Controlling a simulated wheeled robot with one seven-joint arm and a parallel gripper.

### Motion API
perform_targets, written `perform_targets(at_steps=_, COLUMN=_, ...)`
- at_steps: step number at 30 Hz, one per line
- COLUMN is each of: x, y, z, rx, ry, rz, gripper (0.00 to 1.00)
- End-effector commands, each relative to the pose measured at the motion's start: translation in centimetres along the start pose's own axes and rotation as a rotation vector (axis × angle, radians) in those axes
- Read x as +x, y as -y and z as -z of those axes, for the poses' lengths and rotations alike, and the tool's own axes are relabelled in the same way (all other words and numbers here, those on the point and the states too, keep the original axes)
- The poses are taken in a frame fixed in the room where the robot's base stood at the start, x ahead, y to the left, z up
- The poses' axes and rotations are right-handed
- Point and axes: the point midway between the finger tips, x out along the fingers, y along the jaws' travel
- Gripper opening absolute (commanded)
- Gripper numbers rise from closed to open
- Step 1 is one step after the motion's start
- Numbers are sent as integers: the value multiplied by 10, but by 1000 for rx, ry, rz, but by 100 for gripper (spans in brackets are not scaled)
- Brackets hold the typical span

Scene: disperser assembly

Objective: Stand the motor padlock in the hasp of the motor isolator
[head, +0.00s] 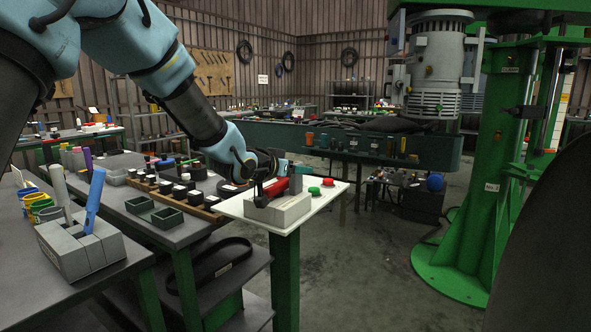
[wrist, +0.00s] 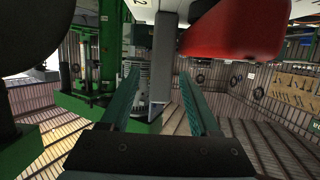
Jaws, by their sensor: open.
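A light grey block-shaped unit (head: 278,211), which looks like the motor isolator, sits on the white-topped stand. A red lever-like part (head: 276,187) and a small black upright part (head: 261,192) are on top of it. I cannot tell which part is the hasp or the padlock. My gripper (head: 284,165) is just above and behind the unit, partly hidden. In the wrist view, my gripper (wrist: 159,72) is open, with a grey upright bar (wrist: 164,55) showing between its fingers; contact is unclear. A large red part (wrist: 235,35) is close beside the right finger.
A dark bench (head: 160,225) with green trays and a wooden rack adjoins on the left. A grey holder (head: 80,250) stands nearer. A green machine column (head: 490,190) rises at right, with open floor between.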

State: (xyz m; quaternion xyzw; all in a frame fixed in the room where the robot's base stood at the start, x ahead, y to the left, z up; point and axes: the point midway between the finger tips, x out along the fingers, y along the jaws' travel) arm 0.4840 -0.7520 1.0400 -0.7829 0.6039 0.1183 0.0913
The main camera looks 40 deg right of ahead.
Motion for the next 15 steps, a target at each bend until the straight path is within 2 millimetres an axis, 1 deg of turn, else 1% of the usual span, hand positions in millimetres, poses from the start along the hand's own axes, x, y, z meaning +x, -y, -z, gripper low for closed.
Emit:
perform_targets(at_steps=8, x=-3, y=0, z=0, rx=0, ry=0, rz=1, gripper=62)
perform_targets(at_steps=11, x=-13, y=1, z=0, rx=0, ry=-1, rz=1, gripper=62)
perform_targets(at_steps=15, x=-38, y=1, z=0, rx=1, ry=-2, rz=3, gripper=62)
